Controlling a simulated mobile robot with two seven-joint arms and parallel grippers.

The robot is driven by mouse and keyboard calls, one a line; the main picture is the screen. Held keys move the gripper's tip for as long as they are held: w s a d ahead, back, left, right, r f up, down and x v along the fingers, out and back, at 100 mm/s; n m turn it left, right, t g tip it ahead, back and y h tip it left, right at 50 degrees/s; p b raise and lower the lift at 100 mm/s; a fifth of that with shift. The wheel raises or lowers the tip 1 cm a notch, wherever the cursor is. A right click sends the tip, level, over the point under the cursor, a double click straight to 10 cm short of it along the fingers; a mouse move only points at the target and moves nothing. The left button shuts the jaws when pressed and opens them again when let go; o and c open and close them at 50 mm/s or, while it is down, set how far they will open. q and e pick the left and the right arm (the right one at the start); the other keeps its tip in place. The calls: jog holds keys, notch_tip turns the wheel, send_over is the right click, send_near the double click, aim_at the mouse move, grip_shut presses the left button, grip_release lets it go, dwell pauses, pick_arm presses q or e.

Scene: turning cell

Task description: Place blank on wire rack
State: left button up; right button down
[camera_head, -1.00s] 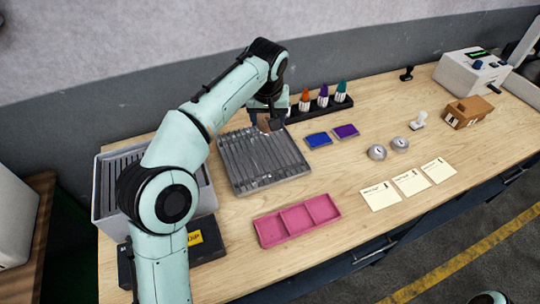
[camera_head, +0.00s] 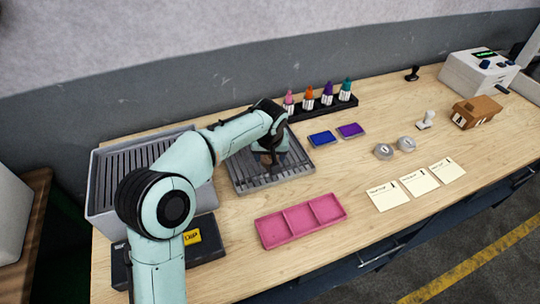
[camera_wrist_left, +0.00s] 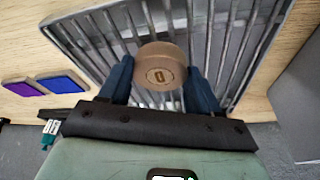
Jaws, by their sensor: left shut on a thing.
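My left gripper (camera_head: 270,163) is over the middle of the wire rack (camera_head: 238,183), a grey tray with parallel bars. In the left wrist view its two blue fingers (camera_wrist_left: 160,88) are shut on the blank (camera_wrist_left: 159,64), a round brown piece with a dark oval mark on its face. Rack bars (camera_wrist_left: 228,40) show behind and around the blank. I cannot tell whether the blank touches the bars. In the head view the arm mostly hides the blank. My right gripper is not in view.
A pink three-part tray (camera_head: 301,221) lies in front of the rack. A grey slotted bin (camera_head: 103,205) stands left. Blue (camera_head: 322,138) and purple (camera_head: 350,130) pads and a bottle holder (camera_head: 321,108) are to the right and behind. Bare wood lies around the pink tray.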

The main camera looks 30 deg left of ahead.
pick_arm(q)
jog(key=shift+r, duration=0.1)
jog(key=o, duration=1.2)
jog(key=shift+f, duration=0.2)
jog(key=shift+c, duration=0.2)
jog(key=shift+r, duration=0.25)
jog(key=p+v, duration=0.1)
jog(key=v, duration=1.1)
jog(key=shift+f, duration=0.1)
